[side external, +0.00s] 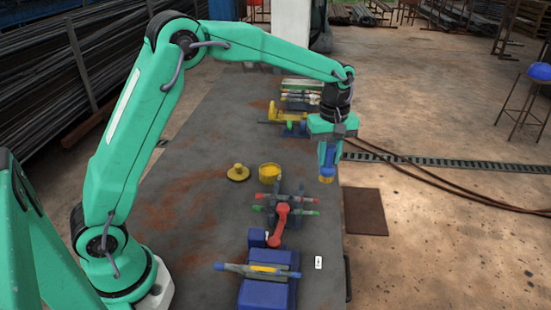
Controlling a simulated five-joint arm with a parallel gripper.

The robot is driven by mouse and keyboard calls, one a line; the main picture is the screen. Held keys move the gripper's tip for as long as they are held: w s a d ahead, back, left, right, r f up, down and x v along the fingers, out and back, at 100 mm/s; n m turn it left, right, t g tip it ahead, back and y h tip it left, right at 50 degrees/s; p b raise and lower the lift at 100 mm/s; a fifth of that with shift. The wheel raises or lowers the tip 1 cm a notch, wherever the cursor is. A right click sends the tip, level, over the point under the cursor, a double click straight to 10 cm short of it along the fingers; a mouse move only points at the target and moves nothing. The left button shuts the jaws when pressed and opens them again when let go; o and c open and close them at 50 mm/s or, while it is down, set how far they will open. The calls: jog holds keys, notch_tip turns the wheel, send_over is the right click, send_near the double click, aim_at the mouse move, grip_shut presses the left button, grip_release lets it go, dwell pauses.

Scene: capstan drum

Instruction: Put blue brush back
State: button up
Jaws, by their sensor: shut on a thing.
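My gripper (328,148) is at the right edge of the grey bench (190,205), pointing down. It is shut on the blue brush (329,162). The brush hangs below the jaws with its yellow end down, in the air. The jaw tips are small in this view and partly merge with the brush. A yellow pot (270,171) stands open on the bench to the left of the brush, and a yellow lid with a knob (237,173) lies beside it.
A dark cross-shaped capstan with red and green handle ends and a red arm (280,222) stands near the front. A blue stand (266,292) carries a long bar. A yellow and blue device (287,118) and a rack (301,96) are behind. The left bench is clear.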

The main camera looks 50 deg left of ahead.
jog(key=w+a+f, duration=0.4)
jog(key=a+f, duration=0.2)
jog(key=a, duration=0.3)
jog(key=shift+w+a+f, duration=0.15)
jog(key=shift+w+a, duration=0.05)
jog(key=shift+w, duration=0.15)
jog(key=shift+f, duration=0.1)
jog(key=shift+f, duration=1.9)
jog(key=shift+f, duration=0.1)
jog(key=o, duration=1)
notch_tip(320, 180, up, 12)
